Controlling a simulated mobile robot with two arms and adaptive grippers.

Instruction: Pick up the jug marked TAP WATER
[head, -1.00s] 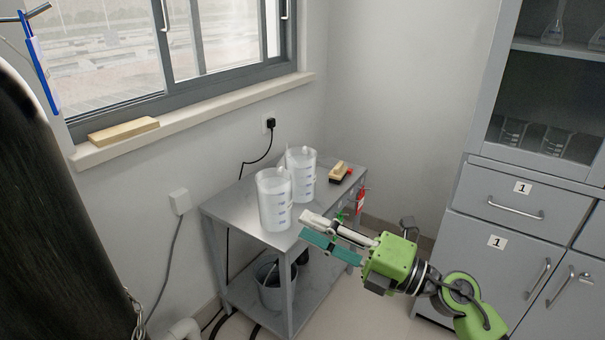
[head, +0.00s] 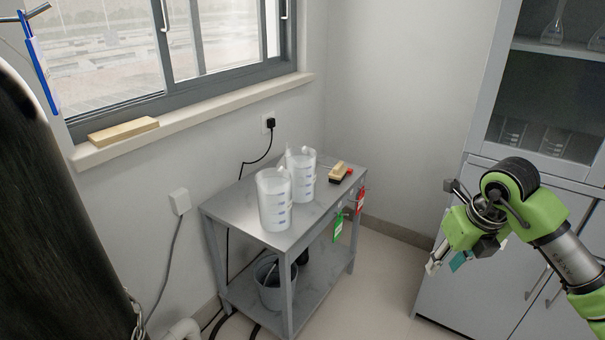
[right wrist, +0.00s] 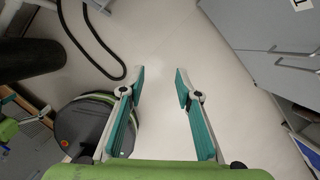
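Two white translucent jugs with blue marks stand upright on a grey metal side table (head: 240,228). The front jug (head: 274,203) is at the left and the back jug (head: 303,178) is just behind it to the right. I cannot read a TAP WATER mark on either. My right gripper (head: 432,266) hangs in front of the grey cabinet, well to the right of the jugs. In the right wrist view its fingers (right wrist: 158,88) are apart with only floor between them.
A wooden brush (head: 341,172) lies at the table's back right. Green (head: 338,228) and red (head: 361,201) tags hang at its right side. A bucket (head: 270,290) stands on the lower shelf. The grey cabinet (head: 480,225) is at right. Floor between table and cabinet is clear.

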